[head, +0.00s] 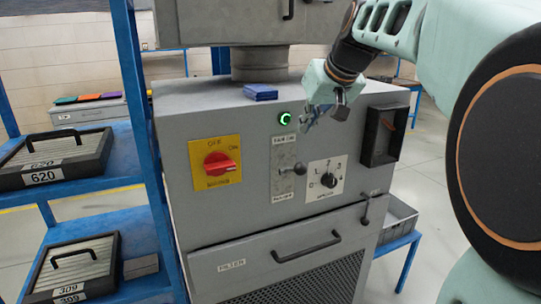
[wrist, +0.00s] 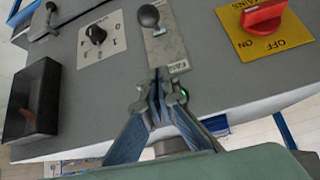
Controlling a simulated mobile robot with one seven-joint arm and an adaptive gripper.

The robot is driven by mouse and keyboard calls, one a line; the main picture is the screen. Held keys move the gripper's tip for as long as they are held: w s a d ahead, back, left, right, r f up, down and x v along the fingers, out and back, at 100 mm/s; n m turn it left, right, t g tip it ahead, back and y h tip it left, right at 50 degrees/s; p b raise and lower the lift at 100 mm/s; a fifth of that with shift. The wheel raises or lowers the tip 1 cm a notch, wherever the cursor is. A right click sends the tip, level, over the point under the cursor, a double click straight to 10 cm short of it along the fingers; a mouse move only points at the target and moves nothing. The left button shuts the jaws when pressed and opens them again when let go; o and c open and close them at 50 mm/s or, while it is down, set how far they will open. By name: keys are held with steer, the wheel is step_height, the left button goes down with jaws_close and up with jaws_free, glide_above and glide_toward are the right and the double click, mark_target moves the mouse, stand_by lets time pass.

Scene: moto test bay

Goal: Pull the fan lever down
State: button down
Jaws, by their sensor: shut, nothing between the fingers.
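The fan lever (head: 299,168) is a grey ball knob on a short stem, standing out from a narrow upright plate (head: 283,150) on the front of the grey cabinet. The plate has a label at its top and another at its bottom. The knob sits around the plate's middle height. In the wrist view, which is upside down, the knob (wrist: 148,16) is near the top edge. My gripper (head: 309,122) is shut and empty, in front of the panel and above the knob. In the wrist view its fingertips (wrist: 158,76) are beside the plate's top label, apart from the knob.
A green-lit button (head: 285,118) is close left of my gripper. A red switch (head: 218,163) on a yellow plate is left of the lever, and a black dial (head: 328,180) right. A dark open box (head: 382,135) juts out further right. A drawer handle (head: 306,246) is below.

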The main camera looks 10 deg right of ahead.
steer(key=shift+f, duration=0.1)
steer(key=x, duration=1)
steer(key=shift+f+p, duration=0.15)
steer(key=shift+p, duration=0.25)
steer(key=s, duration=0.3)
steer(key=shift+s+d+f, duration=0.1)
steer(key=shift+d+f, duration=0.15)
steer(key=shift+s+d+f, duration=0.1)
steer(key=shift+s+f, duration=0.15)
steer(key=shift+s, duration=0.05)
steer(key=shift+f+b, duration=0.2)
steer(key=shift+b, duration=0.3)
